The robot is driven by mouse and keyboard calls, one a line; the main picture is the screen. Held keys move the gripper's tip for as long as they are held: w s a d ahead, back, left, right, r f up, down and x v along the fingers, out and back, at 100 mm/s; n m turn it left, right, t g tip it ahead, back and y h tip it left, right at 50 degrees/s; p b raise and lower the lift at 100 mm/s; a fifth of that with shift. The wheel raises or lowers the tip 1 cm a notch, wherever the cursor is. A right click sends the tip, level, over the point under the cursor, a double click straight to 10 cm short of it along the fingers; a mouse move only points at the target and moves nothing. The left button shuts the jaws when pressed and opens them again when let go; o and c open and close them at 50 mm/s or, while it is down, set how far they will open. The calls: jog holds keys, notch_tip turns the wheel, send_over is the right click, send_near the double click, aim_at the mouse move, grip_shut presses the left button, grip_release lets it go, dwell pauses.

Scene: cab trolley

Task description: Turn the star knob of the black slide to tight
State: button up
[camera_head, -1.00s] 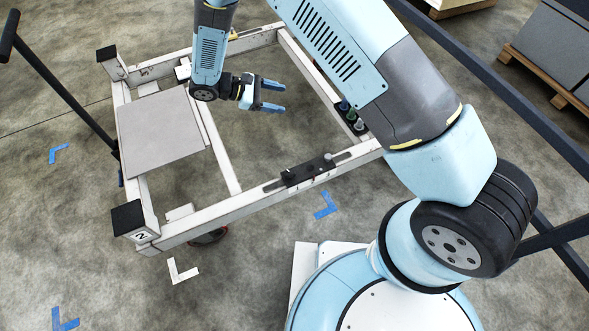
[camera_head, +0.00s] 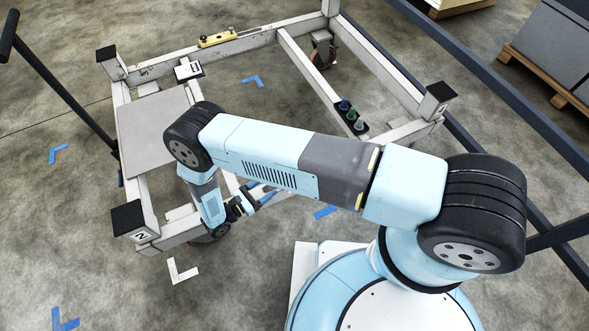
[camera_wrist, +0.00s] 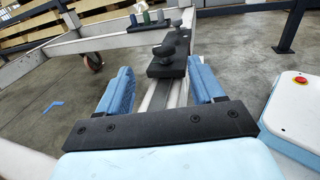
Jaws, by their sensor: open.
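The black slide (camera_wrist: 168,58) lies on the white rail of the trolley frame in the wrist view. A dark star knob (camera_wrist: 163,50) stands on its near part, and a smaller knob (camera_wrist: 177,23) is at its far end. My gripper (camera_head: 265,192) is open and empty, low over the front rail in the head view. In the wrist view its blue fingers (camera_wrist: 160,68) lie to either side of the rail, with the knob beyond them, between them in the picture. My arm hides the slide in the head view.
The trolley frame (camera_head: 285,50) surrounds open floor. A grey panel (camera_head: 150,130) lies on its left part. A black holder (camera_head: 362,128) with small coloured pieces sits on a cross rail. A yellow level (camera_head: 217,39) lies on the back rail. Black-capped posts (camera_head: 128,216) rise at corners.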

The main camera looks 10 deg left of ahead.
jog(key=shift+s+d+f, duration=0.15)
jog(key=shift+d+f, duration=0.1)
jog(key=shift+f, duration=0.2)
jog(key=x, duration=1.3)
jog(key=shift+w+d+r, duration=0.1)
jog(key=shift+w+d, duration=0.05)
jog(key=shift+w, duration=0.1)
jog(key=shift+c, duration=0.2)
jog(key=c, duration=0.9)
